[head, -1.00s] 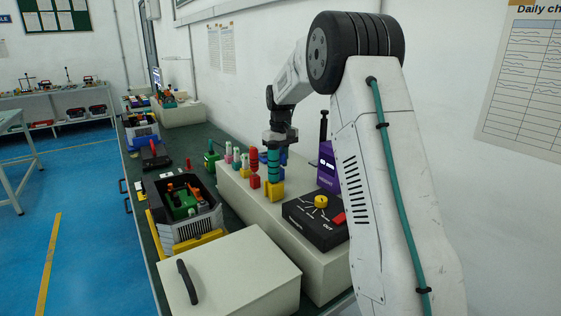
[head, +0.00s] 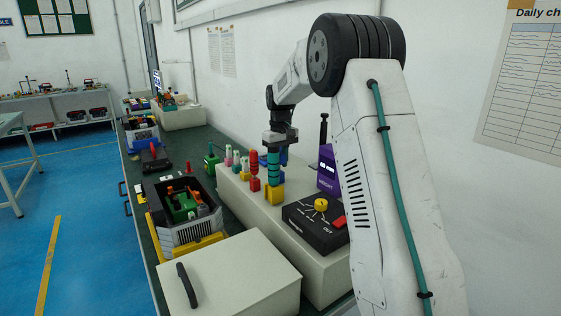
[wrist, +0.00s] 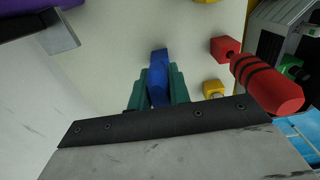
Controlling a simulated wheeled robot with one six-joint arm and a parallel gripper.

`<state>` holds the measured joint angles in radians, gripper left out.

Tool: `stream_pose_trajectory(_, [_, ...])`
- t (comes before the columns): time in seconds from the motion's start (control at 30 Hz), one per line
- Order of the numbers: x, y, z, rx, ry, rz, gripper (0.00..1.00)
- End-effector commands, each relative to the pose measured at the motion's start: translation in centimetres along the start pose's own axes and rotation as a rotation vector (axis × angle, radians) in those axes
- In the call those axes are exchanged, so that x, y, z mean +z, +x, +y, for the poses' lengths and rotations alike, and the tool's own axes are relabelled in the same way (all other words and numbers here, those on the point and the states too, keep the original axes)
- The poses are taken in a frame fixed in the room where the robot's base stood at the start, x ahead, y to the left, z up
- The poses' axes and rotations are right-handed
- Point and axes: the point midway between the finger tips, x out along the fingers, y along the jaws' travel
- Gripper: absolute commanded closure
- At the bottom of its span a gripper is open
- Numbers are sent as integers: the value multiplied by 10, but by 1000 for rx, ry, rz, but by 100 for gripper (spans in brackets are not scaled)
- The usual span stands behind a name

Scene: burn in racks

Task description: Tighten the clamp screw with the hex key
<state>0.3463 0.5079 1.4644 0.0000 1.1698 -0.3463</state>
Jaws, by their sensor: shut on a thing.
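My gripper (head: 273,180) points down over the pale bench ledge, its teal fingers closed. In the wrist view, the fingers (wrist: 158,88) are shut on a blue bar (wrist: 158,62). It may be the hex key's handle, but its shaft and tip are hidden. Blue also shows beside the fingers in the head view. A yellow block (head: 275,194) with a dark hole is just below the fingers; it also shows in the wrist view (wrist: 213,88), apart from the blue bar. I cannot make out the clamp screw; a dark tray (head: 206,229) holds a green fixture (head: 181,206).
A red-handled tool (head: 254,163) stands in a red block close to the gripper, with more coloured tools to its left. A purple display (head: 327,170) and a black knob box (head: 315,219) stand at the right. A lidded pale box (head: 235,273) is in front.

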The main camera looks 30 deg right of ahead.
Motion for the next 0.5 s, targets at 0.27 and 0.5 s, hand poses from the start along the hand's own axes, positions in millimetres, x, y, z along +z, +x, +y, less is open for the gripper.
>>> stream_pose_trajectory(0.27, [0,-1,0,0,0,1,100])
stream_pose_trajectory(0.5, [0,-8,0,1,0,2,100])
